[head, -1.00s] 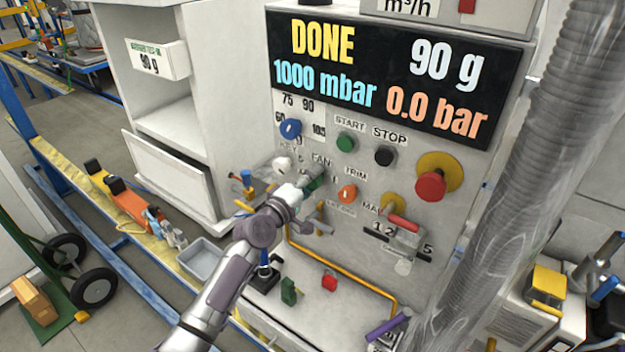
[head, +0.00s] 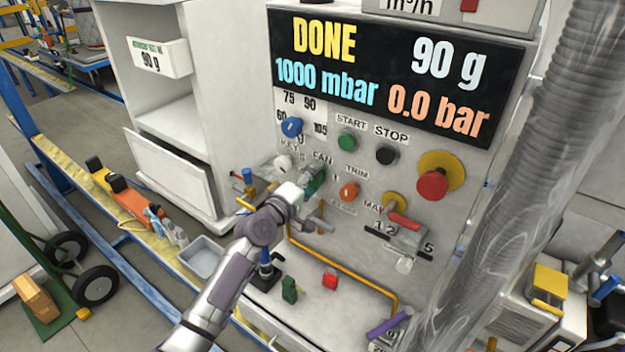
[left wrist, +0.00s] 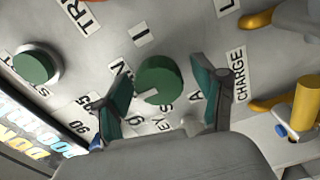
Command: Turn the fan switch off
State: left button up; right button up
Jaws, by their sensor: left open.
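The fan switch is a round green knob (left wrist: 158,80) with a pale pointer mark, on the grey panel beside a partly covered label in the left wrist view. My left gripper (left wrist: 160,72) is open, with one teal finger on each side of the knob. Gaps show between the fingers and the knob, so it is not gripped. In the head view my left gripper (head: 313,187) is at the panel below the FAN label (head: 322,158) and hides most of the switch. My right gripper is not in view.
Nearby on the panel are an orange knob (head: 348,192), a green start button (head: 347,141), a black stop button (head: 386,155) and a red emergency button (head: 432,185). A yellow pipe (head: 345,265) runs below. A ribbed grey hose (head: 535,140) stands at right.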

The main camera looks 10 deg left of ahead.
pick_arm(q)
jog(key=v, duration=1.2)
jog(key=shift+f, duration=0.1)
